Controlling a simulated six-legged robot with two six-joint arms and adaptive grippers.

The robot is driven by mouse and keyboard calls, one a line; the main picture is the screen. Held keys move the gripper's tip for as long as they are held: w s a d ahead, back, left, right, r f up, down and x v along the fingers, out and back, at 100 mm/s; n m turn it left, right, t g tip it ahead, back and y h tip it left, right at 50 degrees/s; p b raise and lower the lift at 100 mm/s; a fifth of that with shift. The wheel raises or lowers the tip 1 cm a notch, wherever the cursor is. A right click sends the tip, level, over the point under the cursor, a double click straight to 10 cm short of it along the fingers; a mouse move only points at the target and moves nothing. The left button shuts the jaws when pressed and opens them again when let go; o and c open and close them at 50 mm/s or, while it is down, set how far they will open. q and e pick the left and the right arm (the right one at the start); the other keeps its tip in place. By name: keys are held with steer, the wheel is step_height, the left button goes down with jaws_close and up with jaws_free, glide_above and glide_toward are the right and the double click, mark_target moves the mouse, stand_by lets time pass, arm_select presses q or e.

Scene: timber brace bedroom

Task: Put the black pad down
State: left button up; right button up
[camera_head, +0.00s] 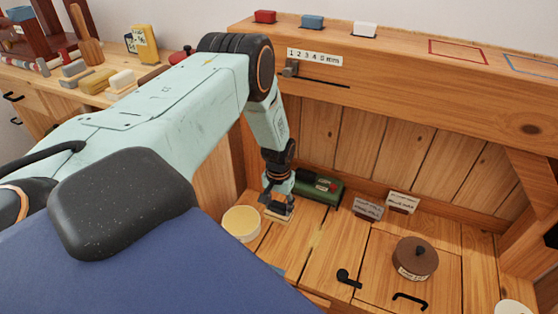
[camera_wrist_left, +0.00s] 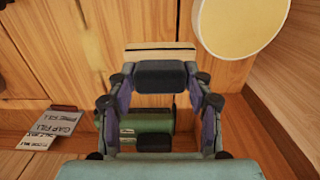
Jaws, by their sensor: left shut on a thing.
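My left gripper (camera_head: 279,203) is shut on a small block, pale with a dark layer, which I take to be the black pad (camera_head: 278,214). It is low over the timber worktop, right of a round cream-topped tub. In the left wrist view the fingertips (camera_wrist_left: 160,77) cover part of the pad (camera_wrist_left: 160,52), whose pale edge and black stripe show beyond them. I cannot tell whether the pad touches the wood. My right gripper is not in view.
The cream-topped tub (camera_head: 241,223) is close on the left. A green box (camera_head: 319,188) stands just behind. Two label cards (camera_head: 403,203) and a brown lidded pot (camera_head: 415,258) are to the right. Black handles (camera_head: 410,300) sit in front. Bare worktop (camera_head: 335,240) lies between gripper and pot.

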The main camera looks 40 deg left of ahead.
mark_target(279, 217)
arm_select(q)
step_height(279, 217, down, 6)
steer(key=b, duration=0.3)
steer(key=shift+f, duration=0.15)
steer(key=shift+w, duration=0.1)
steer(key=shift+f, duration=0.15)
steer(key=o, duration=0.9)
steer(key=shift+o, duration=0.5)
